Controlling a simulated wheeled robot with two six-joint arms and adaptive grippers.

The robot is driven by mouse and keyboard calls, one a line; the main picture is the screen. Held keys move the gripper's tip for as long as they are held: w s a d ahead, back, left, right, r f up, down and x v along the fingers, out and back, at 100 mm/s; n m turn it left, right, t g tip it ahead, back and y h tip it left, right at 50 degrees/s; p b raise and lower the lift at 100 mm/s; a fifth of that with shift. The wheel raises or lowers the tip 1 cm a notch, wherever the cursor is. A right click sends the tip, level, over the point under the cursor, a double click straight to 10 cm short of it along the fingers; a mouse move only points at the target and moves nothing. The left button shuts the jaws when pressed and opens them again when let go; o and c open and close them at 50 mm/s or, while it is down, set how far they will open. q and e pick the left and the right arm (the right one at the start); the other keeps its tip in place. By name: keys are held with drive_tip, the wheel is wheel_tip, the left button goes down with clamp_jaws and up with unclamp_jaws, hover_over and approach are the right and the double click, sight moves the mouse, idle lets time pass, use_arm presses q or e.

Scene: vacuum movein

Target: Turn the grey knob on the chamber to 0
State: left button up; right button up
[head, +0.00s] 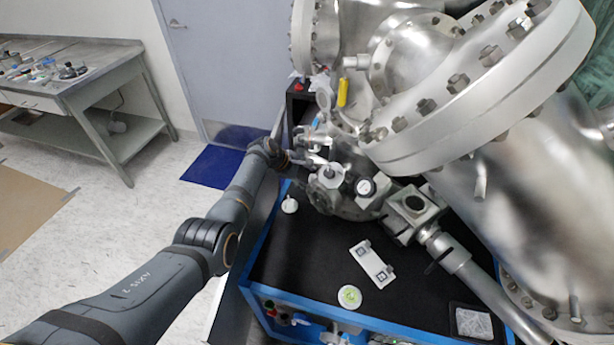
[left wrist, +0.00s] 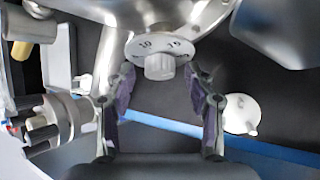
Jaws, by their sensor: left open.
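In the left wrist view the grey knob (left wrist: 159,66) is a short ribbed cylinder at the centre of a pale round dial (left wrist: 160,46) on the shiny chamber (left wrist: 150,14). The dial's dark numbers are partly visible but too blurred to read surely. My left gripper (left wrist: 160,76) is open, with one finger to each side of the knob and visible gaps between. In the head view my left gripper (head: 304,160) is beside the metal chamber (head: 345,155); the knob cannot be made out there. My right gripper is in neither view.
A white round piece (head: 289,205) lies on the black, blue-edged cart top (head: 310,262), near my left arm. A white plate (head: 372,264) and a green-white disc (head: 350,297) lie nearer. A large flanged vessel (head: 500,100) fills the right side. A workbench (head: 75,75) stands far left.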

use_arm(q)
drive_tip(key=shift+r, duration=0.1)
drive_tip(key=v, duration=1.1)
drive_tip(key=shift+a+r, duration=0.25)
drive_tip(key=shift+r, duration=0.05)
drive_tip(key=shift+s, duration=0.1)
